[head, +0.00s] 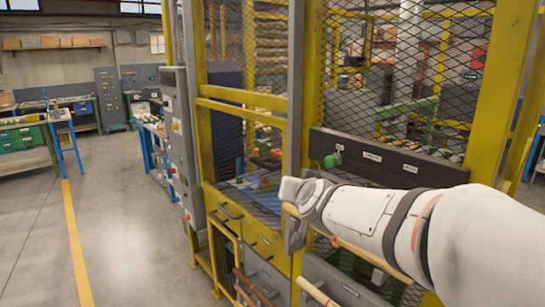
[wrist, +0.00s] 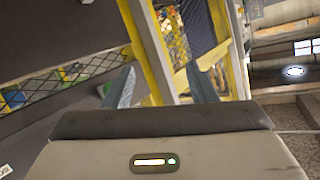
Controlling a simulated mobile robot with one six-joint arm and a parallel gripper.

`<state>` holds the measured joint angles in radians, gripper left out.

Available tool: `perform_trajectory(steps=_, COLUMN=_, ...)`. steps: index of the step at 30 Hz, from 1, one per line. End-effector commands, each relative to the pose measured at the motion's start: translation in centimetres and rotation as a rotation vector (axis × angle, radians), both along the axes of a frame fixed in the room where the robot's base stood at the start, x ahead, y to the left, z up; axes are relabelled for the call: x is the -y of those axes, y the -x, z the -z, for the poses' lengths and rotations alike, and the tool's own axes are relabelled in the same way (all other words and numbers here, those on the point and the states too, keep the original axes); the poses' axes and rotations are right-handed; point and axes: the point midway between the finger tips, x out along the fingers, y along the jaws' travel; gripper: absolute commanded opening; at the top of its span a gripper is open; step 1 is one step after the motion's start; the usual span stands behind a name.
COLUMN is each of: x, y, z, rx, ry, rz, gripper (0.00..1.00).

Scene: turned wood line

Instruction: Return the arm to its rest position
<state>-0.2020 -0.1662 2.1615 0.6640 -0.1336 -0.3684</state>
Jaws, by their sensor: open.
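My white arm reaches in from the lower right of the head view, stretched toward the yellow-framed mesh enclosure (head: 247,97). My gripper (wrist: 162,85) shows in the wrist view as two blue-grey fingers spread well apart. Nothing is held between them; yellow frame posts and mesh show behind the gap. In the head view the arm's end is in front of the enclosure, near its grey post; the fingers cannot be made out clearly there. I cannot tell whether it touches anything.
A dark rail with a green knob (head: 332,160) and white labels crosses the enclosure just above my arm. A grey control box (head: 178,125) stands at the enclosure's left edge. Workbenches (head: 30,135) are farther left. The grey floor (head: 120,225) at left is open, with a yellow line.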

Motion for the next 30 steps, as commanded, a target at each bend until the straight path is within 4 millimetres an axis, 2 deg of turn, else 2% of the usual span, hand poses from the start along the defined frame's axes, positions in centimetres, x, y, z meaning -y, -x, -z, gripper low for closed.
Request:
perform_trajectory(steps=1, x=0.4, y=2.3, z=1.3, rx=-0.07, ry=0.016, rz=-0.046, gripper=0.52)
perform_trajectory(steps=5, x=1.4, y=8.8, z=5.8, rx=-0.297, ry=0.073, rz=-0.139, gripper=0.52)
perform_trajectory(steps=9, x=3.9, y=16.5, z=10.6, rx=-0.561, ry=0.147, rz=-0.166, gripper=0.52)
perform_trajectory(steps=12, x=5.9, y=21.3, z=13.1, rx=-0.725, ry=0.193, rz=-0.148, gripper=0.52)
perform_trajectory(steps=15, x=7.5, y=24.8, z=14.7, rx=-0.841, ry=0.227, rz=-0.12, gripper=0.52)
perform_trajectory(steps=18, x=8.4, y=26.7, z=15.5, rx=-0.906, ry=0.246, rz=-0.099, gripper=0.52)
perform_trajectory(steps=20, x=8.7, y=27.3, z=15.7, rx=-0.926, ry=0.253, rz=-0.093, gripper=0.52)
perform_trajectory(steps=30, x=8.8, y=27.4, z=15.7, rx=-0.932, ry=0.254, rz=-0.092, gripper=0.52)
